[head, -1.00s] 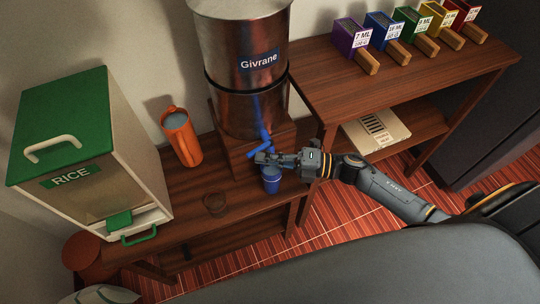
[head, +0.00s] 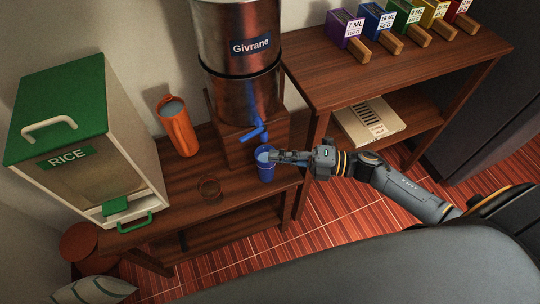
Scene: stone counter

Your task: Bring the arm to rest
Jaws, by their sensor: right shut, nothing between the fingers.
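My right gripper (head: 276,156) comes in from the right with its arm stretched out. It is shut and empty, just below and to the right of the blue tap lever (head: 257,131) of the metal Givrane dispenser (head: 238,80). Its fingers lie in front of the upper part of a blue cup (head: 266,174), which stands under the tap. I cannot tell whether the fingers touch the cup. My left gripper is not in view.
A rice bin (head: 80,140) stands at left. Several coloured measuring scoops (head: 347,28) sit on the higher shelf at right. The tiled floor is open.

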